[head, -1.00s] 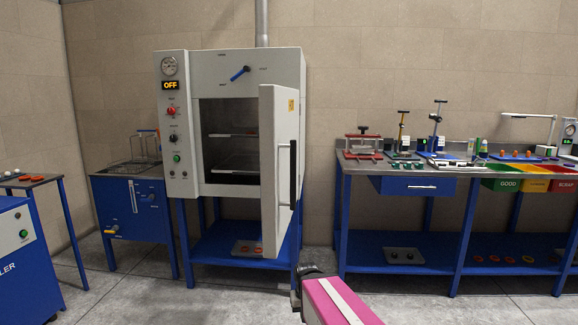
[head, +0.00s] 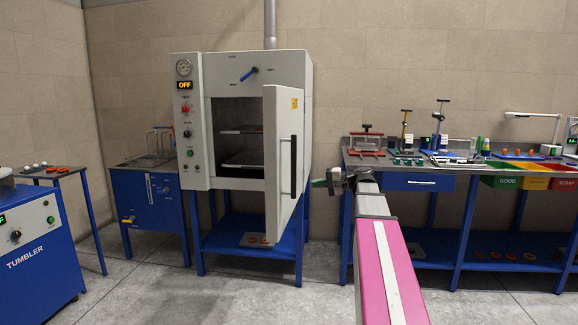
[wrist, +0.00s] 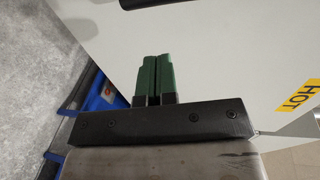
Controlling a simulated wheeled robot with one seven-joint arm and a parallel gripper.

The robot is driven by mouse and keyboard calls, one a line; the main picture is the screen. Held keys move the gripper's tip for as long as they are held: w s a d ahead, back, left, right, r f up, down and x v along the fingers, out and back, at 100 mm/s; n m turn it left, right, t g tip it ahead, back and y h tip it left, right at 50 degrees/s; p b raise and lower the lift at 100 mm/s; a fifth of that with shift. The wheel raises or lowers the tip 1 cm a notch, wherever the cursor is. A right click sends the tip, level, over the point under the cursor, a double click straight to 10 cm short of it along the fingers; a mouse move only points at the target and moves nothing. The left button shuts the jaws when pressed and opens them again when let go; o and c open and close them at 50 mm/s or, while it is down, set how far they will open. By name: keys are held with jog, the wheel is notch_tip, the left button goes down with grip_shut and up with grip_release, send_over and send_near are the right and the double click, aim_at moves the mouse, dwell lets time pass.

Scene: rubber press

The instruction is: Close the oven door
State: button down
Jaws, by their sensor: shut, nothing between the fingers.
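The oven (head: 215,190) is a light grey cabinet on a blue stand in the head view, with its display reading OFF. Its door (head: 284,195) stands open, swung out toward me on the right side, with a dark vertical handle (head: 293,165) on its outer face. Two shelves show inside. My gripper (head: 318,183) is just right of the door's outer face. In the wrist view its two green fingers (wrist: 155,75) are together and empty, in front of the white door panel (wrist: 215,65). Whether they touch the panel I cannot tell. A yellow HOT label (wrist: 301,97) shows at the right.
A workbench (head: 400,163) with a blue drawer, fixtures and coloured bins stands right of my arm. A blue tank unit (head: 145,195) stands left of the oven. A blue tumbler (head: 40,250) is at the far left. The floor before the oven is clear.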

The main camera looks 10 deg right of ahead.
notch_tip(320, 180, up, 8)
jog(key=s+d+y, duration=0.1)
jog(key=d+y, duration=0.1)
jog(key=d, duration=0.1)
send_near(283, 162)
jog(key=shift+n, duration=0.3)
jog(key=x, duration=0.7)
jog(key=shift+w+a, duration=0.2)
jog(key=shift+w, duration=0.05)
